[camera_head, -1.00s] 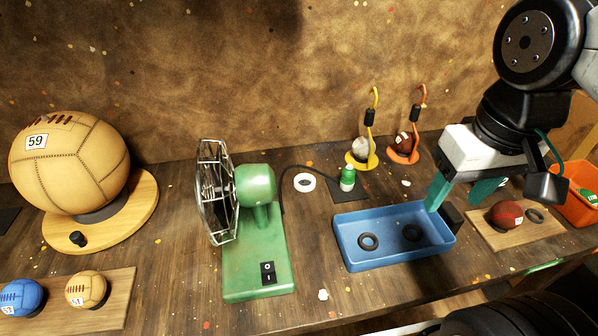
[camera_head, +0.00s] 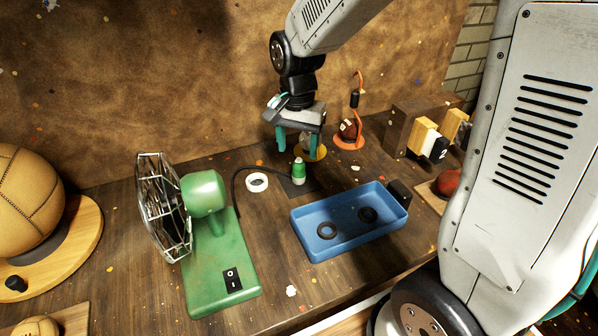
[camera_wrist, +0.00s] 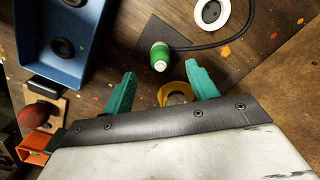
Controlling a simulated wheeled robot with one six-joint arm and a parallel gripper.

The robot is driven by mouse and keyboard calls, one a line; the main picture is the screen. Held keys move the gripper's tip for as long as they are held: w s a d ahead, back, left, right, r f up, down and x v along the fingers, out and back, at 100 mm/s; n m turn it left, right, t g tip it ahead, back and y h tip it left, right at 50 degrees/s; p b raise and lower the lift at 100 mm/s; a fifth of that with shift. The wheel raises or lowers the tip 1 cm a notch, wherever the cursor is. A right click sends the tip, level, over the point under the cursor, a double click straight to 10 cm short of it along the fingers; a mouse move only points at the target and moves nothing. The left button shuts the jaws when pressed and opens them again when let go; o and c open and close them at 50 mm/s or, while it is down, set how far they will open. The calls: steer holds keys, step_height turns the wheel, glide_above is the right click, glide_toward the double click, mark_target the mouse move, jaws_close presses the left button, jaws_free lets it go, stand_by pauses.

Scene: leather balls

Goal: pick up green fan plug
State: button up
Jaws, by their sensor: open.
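The green fan plug (camera_head: 299,170) stands on a small dark square pad, with a black cord running from it to the green fan (camera_head: 222,250). In the wrist view the plug (camera_wrist: 159,55) shows a white tip, ahead of the gap between the fingers. My gripper (camera_head: 297,148) has its two teal fingers apart and nothing between them. In the head view it hangs just above and behind the plug; in the wrist view the gripper (camera_wrist: 162,88) does not touch it.
A blue tray (camera_head: 298,228) with two black rings lies in front of the plug. A yellow stand (camera_head: 318,153) and an orange stand (camera_head: 350,143) are close behind. A leather ball (camera_head: 28,200) stands far left.

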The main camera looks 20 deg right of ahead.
mark_target(299, 161)
steer(key=shift+w+f, duration=0.2)
steer(key=shift+f, duration=0.2)
steer(key=f, duration=0.7)
steer(key=shift+d+f, duration=0.3)
steer(key=c, duration=1)
